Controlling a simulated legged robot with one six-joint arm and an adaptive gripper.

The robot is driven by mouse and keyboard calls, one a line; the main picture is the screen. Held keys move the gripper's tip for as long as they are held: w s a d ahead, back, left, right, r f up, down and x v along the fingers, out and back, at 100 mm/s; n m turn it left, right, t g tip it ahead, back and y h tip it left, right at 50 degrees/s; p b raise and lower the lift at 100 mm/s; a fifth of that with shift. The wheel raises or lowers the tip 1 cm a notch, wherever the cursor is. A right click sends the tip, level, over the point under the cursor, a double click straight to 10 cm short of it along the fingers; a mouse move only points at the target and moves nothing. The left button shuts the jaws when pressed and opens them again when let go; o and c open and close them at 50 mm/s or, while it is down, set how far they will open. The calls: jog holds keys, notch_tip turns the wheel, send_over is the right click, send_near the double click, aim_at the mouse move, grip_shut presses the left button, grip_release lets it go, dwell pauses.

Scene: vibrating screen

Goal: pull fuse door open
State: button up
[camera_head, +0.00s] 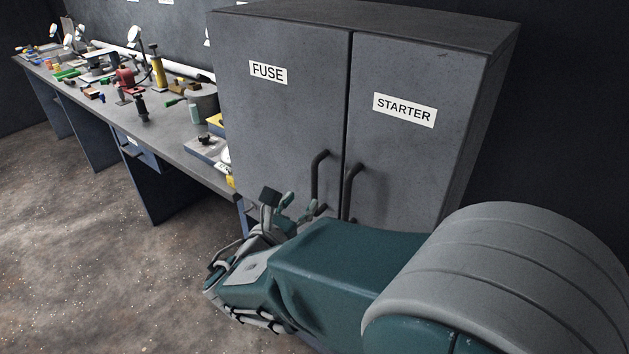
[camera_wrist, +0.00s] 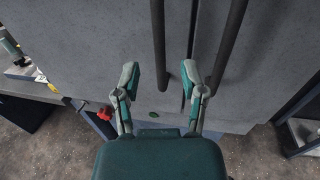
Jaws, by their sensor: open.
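The grey cabinet's left door, the fuse door (camera_head: 280,120), carries a FUSE label (camera_head: 268,72) and looks closed, flush with the door beside it. Its dark vertical bar handle (camera_head: 317,180) is near the door's lower right edge. In the wrist view this handle (camera_wrist: 158,40) comes down between my two fingertips in the picture. My gripper (camera_head: 291,203) is open, low in front of the fuse door. In the wrist view my gripper (camera_wrist: 161,76) has a finger on each side of the handle's lower end, with visible gaps. I cannot tell the depth between them.
The starter door (camera_head: 415,130) has its own bar handle (camera_head: 350,190), close to the right; it also shows in the wrist view (camera_wrist: 230,45), right of my right finger. A cluttered workbench (camera_head: 185,135) adjoins the cabinet's left. The floor (camera_head: 90,240) at left is clear.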

aim_at(312, 186)
jog(key=x, duration=0.6)
jog(key=shift+w+a, duration=0.1)
jog(key=shift+w, duration=0.3)
jog(key=shift+c, duration=0.3)
grip_shut()
